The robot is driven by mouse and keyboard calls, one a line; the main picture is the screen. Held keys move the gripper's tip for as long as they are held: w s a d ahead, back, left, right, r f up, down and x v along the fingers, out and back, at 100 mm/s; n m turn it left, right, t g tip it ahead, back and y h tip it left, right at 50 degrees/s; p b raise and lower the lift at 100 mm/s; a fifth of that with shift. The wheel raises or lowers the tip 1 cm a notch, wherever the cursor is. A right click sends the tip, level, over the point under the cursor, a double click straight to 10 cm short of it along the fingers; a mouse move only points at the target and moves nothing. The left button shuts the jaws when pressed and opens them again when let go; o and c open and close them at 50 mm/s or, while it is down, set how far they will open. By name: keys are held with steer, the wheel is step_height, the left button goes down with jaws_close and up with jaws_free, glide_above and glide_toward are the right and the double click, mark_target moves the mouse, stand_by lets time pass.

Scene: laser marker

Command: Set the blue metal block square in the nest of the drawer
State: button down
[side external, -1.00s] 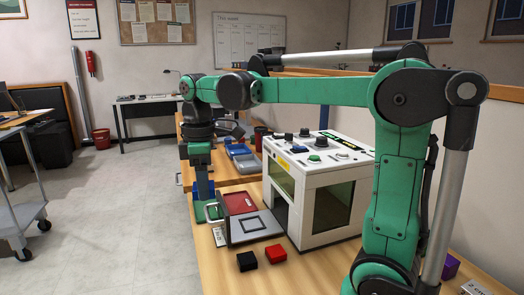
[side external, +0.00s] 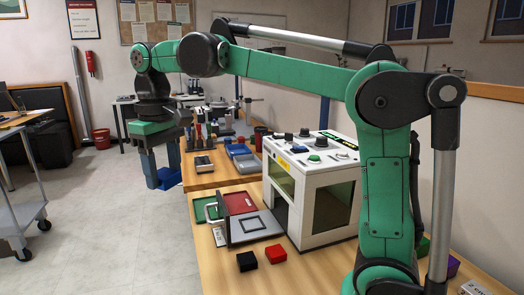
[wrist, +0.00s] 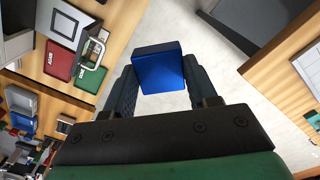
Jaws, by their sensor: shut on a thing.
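The blue metal block (wrist: 160,70) is held between the two fingers of my gripper (wrist: 160,84), clear of any surface, with the floor behind it in the wrist view. In the side view my gripper (side external: 165,181) hangs left of the bench, away from the drawer. The grey drawer (side external: 236,236) stands out from the white laser marker (side external: 327,203). Its square nest (side external: 256,223) looks empty. The drawer also shows at the upper left of the wrist view (wrist: 83,47), with its handle (wrist: 97,54).
A red tray (side external: 240,202) and a green tray (side external: 211,209) lie behind the drawer. A black block (side external: 247,261) and a red block (side external: 276,255) sit in front of it. A purple block (side external: 453,266) is at the right. Open floor lies left of the bench.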

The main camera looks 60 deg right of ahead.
steer(key=s+d+r+m, duration=0.2)
steer(key=s+d, duration=0.2)
steer(key=d, duration=0.4)
steer(key=m, duration=0.7)
glide_above(326, 265)
step_height(326, 265, down, 5)
step_height(326, 265, down, 21)
steer(key=shift+r, duration=0.1)
steer(key=shift+c, duration=1.3)
jaws_free()
